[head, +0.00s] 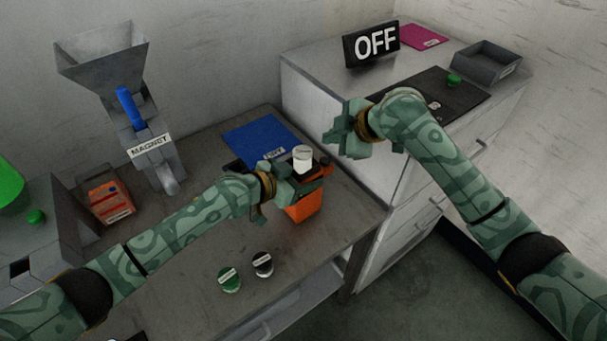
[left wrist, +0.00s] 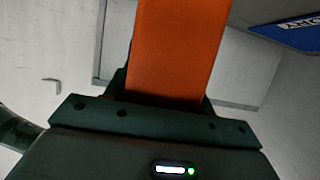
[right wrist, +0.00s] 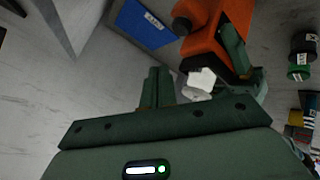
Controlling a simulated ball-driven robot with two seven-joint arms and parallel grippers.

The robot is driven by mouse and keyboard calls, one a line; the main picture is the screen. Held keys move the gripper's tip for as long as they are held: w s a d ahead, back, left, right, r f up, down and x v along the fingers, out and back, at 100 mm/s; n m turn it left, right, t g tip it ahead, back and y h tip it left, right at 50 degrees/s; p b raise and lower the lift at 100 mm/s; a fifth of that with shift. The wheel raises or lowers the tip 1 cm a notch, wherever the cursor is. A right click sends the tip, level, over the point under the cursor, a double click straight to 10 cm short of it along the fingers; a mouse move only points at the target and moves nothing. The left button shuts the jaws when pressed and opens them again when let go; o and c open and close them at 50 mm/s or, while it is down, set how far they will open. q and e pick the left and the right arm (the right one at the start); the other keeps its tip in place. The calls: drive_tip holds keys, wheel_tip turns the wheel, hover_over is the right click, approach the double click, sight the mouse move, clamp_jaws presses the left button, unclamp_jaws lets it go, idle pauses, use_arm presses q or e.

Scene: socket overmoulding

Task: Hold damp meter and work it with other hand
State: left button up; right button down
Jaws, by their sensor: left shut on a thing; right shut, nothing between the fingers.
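The orange damp meter (head: 304,208) with dark parts is over the right end of the low bench. My left gripper (head: 300,187) is shut on it; its orange body (left wrist: 180,45) fills the space between the fingers in the left wrist view. A white cup-like piece (head: 302,157) shows at the meter's upper end; whether it is attached, I cannot tell. My right gripper (head: 343,132) is shut and empty, up and right of the meter, apart from it. In the right wrist view its closed fingers (right wrist: 158,88) lie left of the white piece (right wrist: 200,82) and the meter (right wrist: 222,40).
A blue mat (head: 252,138) lies behind the meter. Green (head: 229,281) and black (head: 262,264) jars stand at the bench front. A hopper labelled MAGNET (head: 148,150) and an orange box (head: 106,201) are left. The higher cabinet holds an OFF sign (head: 371,45) and grey tray (head: 487,63).

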use_arm(q)
drive_tip(key=o, duration=1.2)
drive_tip(key=shift+c, duration=0.2)
drive_tip(key=v, duration=1.2)
